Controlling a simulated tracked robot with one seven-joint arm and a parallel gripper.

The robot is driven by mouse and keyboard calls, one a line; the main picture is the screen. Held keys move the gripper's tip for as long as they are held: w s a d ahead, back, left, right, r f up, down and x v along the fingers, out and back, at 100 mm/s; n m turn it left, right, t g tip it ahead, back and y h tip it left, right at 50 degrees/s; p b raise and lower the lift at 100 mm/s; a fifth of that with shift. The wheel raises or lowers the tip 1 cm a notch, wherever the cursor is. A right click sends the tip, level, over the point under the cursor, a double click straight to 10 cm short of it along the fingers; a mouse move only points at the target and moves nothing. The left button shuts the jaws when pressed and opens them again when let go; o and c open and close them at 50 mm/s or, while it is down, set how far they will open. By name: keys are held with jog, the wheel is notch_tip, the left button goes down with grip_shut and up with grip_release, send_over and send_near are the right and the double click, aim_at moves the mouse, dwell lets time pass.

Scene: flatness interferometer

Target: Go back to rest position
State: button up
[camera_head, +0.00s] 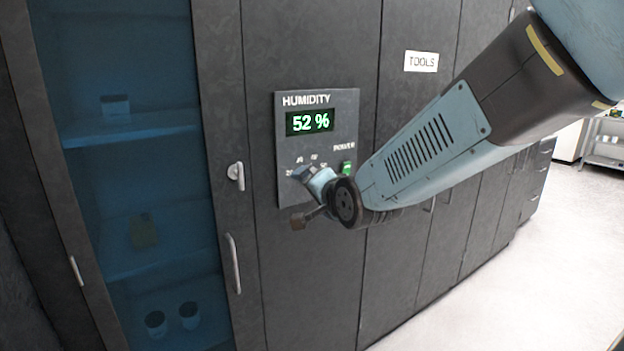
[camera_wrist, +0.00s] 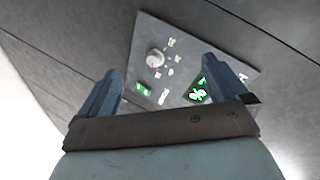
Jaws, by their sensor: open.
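My gripper (camera_wrist: 162,66) is open and empty in the wrist view, with its two blue-grey fingers apart and pointing at the humidity panel (camera_wrist: 182,40). A round pale knob (camera_wrist: 155,58) on the panel shows between the fingers. I cannot tell the exact gap, but no finger visibly holds it. In the head view, my arm reaches in from the upper right, and its end is in front of the lower part of the humidity panel (camera_head: 288,140). It partly hides the dial there. The display (camera_head: 310,122) reads 52 %, and a green power switch (camera_head: 346,168) is lit.
Dark cabinets (camera_head: 420,250) run along the wall, one with a TOOLS label (camera_head: 421,61). A glass-fronted cabinet (camera_head: 130,80) with shelves stands at left, and handles (camera_head: 232,262) stick out. Pale open floor (camera_head: 530,290) lies at right, with a shelf rack (camera_head: 605,140) far back.

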jog(key=s+d+r+n+g+h, duration=0.1)
jog(key=s+d+n+g+h, duration=0.5)
jog(key=s+d, duration=1.4)
jog(key=d+g, duration=0.1)
jog(key=d, duration=0.2)
jog(key=shift+s+d+n, duration=0.25)
jog(key=shift+d+n, duration=0.15)
